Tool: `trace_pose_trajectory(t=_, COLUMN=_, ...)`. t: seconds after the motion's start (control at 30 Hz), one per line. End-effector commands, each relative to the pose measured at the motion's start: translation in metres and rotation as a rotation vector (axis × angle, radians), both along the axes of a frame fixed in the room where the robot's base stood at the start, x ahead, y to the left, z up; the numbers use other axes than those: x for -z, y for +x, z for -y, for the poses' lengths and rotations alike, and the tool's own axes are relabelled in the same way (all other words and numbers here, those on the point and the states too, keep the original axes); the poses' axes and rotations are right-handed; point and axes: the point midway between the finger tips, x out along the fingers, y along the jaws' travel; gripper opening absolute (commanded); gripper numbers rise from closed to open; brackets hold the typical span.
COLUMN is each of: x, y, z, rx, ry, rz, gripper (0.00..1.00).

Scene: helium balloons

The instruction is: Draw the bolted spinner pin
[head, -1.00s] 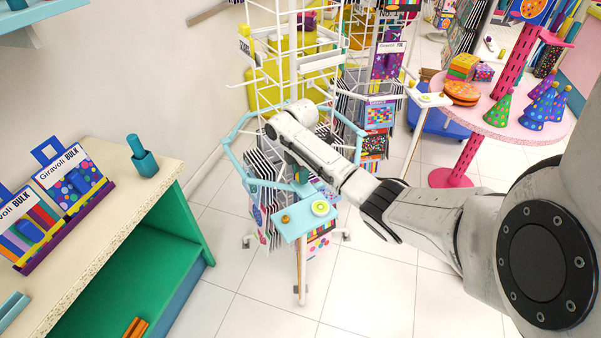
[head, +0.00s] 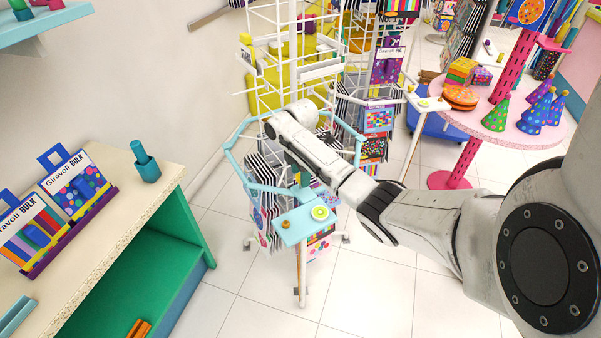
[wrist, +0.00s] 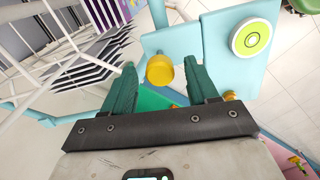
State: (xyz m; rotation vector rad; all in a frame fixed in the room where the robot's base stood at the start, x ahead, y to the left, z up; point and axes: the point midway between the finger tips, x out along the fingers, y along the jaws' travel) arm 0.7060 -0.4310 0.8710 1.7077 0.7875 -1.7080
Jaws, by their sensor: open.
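My gripper (wrist: 160,64) is open, with its two dark green fingers spread. A round gold knob (wrist: 160,70) shows between the fingertips in the wrist view, and I see no finger touching it. It looks like the head of the pin; its shaft is hidden. Beside it on the right is a light blue plate (wrist: 214,62) with a green and white round dial (wrist: 251,38). A small brass knob (wrist: 230,96) shows by the plate's lower edge. In the head view my gripper (head: 299,170) is over the light blue ring of the spinner rack, behind the plate (head: 303,230).
A shelf unit (head: 150,215) stands at left. A pink round table (head: 510,128) with party hats stands at right. The floor in front is clear.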

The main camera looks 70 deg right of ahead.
Motion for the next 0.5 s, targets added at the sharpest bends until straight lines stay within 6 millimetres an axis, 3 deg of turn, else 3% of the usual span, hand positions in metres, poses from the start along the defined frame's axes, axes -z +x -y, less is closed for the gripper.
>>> trace_pose_trajectory(t=0.23, x=-0.010, y=0.001, z=0.000, rx=-0.001, ry=-0.001, rz=0.002, gripper=0.58)
trace_pose_trajectory(t=0.5, x=-0.059, y=0.001, z=0.000, rx=-0.001, ry=-0.003, rz=0.004, gripper=0.58)
